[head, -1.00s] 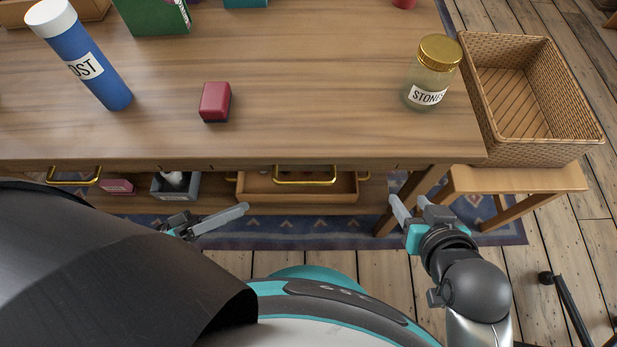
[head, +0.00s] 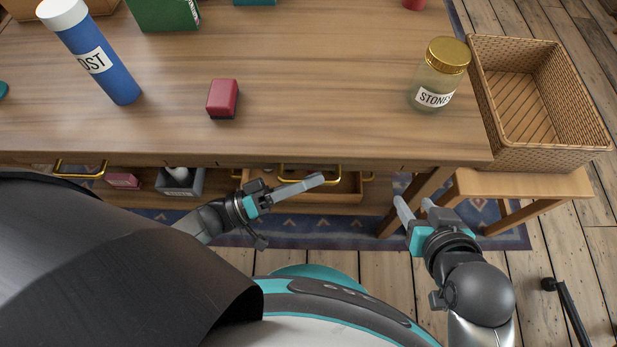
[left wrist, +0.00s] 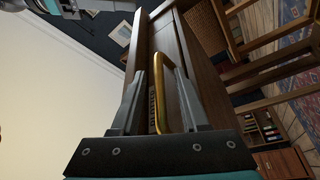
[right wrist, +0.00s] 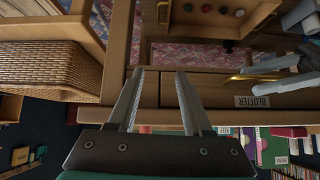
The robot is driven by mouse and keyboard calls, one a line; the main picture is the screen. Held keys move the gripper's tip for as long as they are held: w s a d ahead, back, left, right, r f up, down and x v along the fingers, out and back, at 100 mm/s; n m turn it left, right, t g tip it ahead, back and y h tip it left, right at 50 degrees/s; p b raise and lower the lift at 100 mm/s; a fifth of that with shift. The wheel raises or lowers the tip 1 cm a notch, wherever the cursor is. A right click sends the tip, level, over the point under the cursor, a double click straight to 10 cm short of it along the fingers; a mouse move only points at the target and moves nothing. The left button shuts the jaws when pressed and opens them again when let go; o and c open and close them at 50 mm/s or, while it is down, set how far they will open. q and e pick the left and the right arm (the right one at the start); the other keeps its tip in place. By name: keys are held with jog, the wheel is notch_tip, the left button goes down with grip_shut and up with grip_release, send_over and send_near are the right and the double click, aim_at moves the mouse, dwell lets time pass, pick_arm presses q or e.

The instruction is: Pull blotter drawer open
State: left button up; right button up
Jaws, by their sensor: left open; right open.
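The blotter drawer front (right wrist: 215,88) is wooden, labelled BLOTTER in the right wrist view, and looks closed under the desk top. Its brass bar handle (head: 310,180) also shows in the left wrist view (left wrist: 166,70). My left gripper (head: 312,183) is open at this handle; in the left wrist view the brass bar appears between its fingers, and I cannot tell whether they touch it. My right gripper (head: 411,202) is open and empty, below the desk's front edge near its right end. In the head view the desk top hides the drawer front.
The desk top (head: 330,115) holds a blue tube (head: 105,70), a red block (head: 222,98) and a stones jar (head: 438,75). A wicker basket (head: 545,155) stands on a stool at right.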

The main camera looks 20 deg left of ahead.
pick_arm(q)
jog(key=shift+c, duration=0.4)
grip_shut()
dwell(1.0)
